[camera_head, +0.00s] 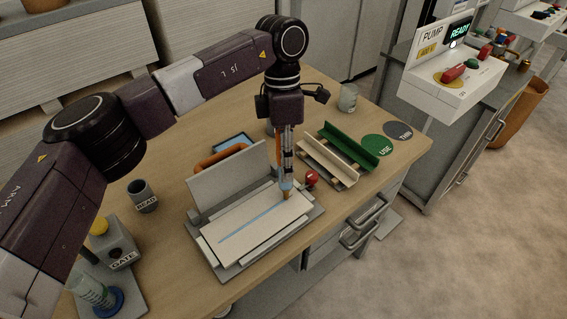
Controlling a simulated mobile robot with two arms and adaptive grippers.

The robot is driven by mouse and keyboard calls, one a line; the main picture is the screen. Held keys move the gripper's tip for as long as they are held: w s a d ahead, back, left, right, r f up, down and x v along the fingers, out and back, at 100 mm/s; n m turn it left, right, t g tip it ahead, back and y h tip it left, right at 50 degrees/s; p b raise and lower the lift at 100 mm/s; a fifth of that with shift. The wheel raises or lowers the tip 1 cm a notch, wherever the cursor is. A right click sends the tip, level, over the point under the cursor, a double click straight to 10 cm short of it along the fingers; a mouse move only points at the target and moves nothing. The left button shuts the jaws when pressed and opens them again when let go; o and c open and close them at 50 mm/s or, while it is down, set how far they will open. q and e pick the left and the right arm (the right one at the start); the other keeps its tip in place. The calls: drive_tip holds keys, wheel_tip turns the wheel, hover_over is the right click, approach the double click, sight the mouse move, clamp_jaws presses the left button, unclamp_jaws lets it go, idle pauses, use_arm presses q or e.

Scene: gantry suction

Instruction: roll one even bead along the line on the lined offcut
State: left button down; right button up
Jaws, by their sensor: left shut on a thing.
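The lined offcut (266,238) is a pale flat board lying on a grey fixture (225,265) on the wooden table. A blue line (249,223) runs lengthwise along it. My left gripper (287,153) points down over the line's far right end. It is shut on a slim tool (286,183) with a blue and brown lower end. The tool's tip is at or just above the offcut near that end; I cannot tell whether it touches. The jaws' grip is small and partly dark. My right gripper is not in view.
A grey upright plate (232,178) stands behind the offcut, with an orange hose (222,154) behind it. A red knob (312,177) is close right of the tool. A cup marked BEAD (142,196), a GATE box (119,254) and green and white rails (348,150) stand around.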

use_arm(q)
drive_tip(key=shift+w+d, duration=0.2)
drive_tip(key=shift+d, duration=0.1)
drive_tip(key=shift+w+d, duration=0.1)
drive_tip(key=shift+d, duration=0.05)
drive_tip(key=shift+w+d, duration=0.2)
drive_tip(key=shift+d, duration=0.05)
drive_tip(key=shift+w+d, duration=0.1)
drive_tip(key=shift+d, duration=0.05)
idle(0.5)
drive_tip(key=shift+w+d, duration=0.15)
drive_tip(key=shift+d, duration=0.1)
drive_tip(key=shift+r, duration=0.1)
wheel_tip(320, 180, up, 7)
drive_tip(key=p, duration=0.4)
drive_tip(key=shift+p, duration=0.3)
